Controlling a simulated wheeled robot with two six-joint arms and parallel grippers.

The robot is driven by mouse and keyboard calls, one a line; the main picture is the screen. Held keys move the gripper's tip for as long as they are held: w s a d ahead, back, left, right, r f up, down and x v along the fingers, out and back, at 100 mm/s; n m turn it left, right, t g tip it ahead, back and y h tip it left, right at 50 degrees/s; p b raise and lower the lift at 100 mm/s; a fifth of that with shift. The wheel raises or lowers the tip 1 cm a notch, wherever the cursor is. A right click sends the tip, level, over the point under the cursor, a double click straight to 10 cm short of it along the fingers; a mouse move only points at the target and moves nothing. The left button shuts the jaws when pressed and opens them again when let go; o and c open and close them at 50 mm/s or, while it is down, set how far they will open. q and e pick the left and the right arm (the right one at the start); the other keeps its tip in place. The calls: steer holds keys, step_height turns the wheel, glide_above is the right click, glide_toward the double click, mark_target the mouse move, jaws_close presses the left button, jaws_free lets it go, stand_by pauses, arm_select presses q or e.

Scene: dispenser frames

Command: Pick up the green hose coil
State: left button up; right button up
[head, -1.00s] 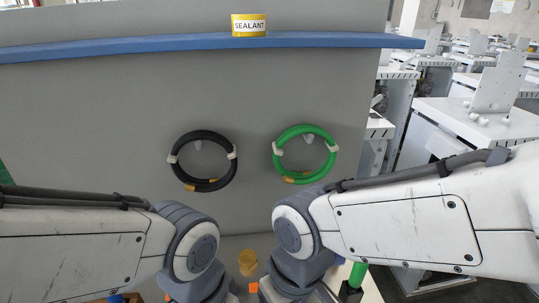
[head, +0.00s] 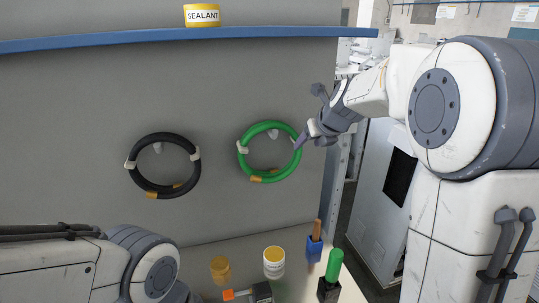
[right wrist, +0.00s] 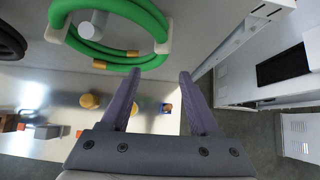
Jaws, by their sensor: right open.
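The green hose coil (head: 250,176) hangs on a peg on the grey upright panel, with white clips and an orange-brown band. It also shows close up at the top of the right wrist view (right wrist: 88,48). My right gripper (head: 305,141) is at the coil's right side in the head view. In the right wrist view its two fingers (right wrist: 157,77) are apart with nothing between them, and the coil's lower edge lies just beyond the tips. Whether a finger touches the coil cannot be told. My left gripper is outside the head view; only my left arm shows.
A black hose coil (head: 140,182) hangs to the left. A blue shelf (head: 120,40) with a sealant tub (head: 201,16) runs above. A grey cabinet stands right of the panel.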

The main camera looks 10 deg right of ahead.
mark_target(302, 148)
steer(key=x, duration=0.4)
steer(key=shift+w+d+f, duration=0.2)
steer(key=shift+w, duration=0.15)
steer(key=x, duration=0.5)
steer(key=shift+w+p, duration=0.35)
jaws_close()
stand_by(0.6)
steer(key=shift+d+r, duration=0.1)
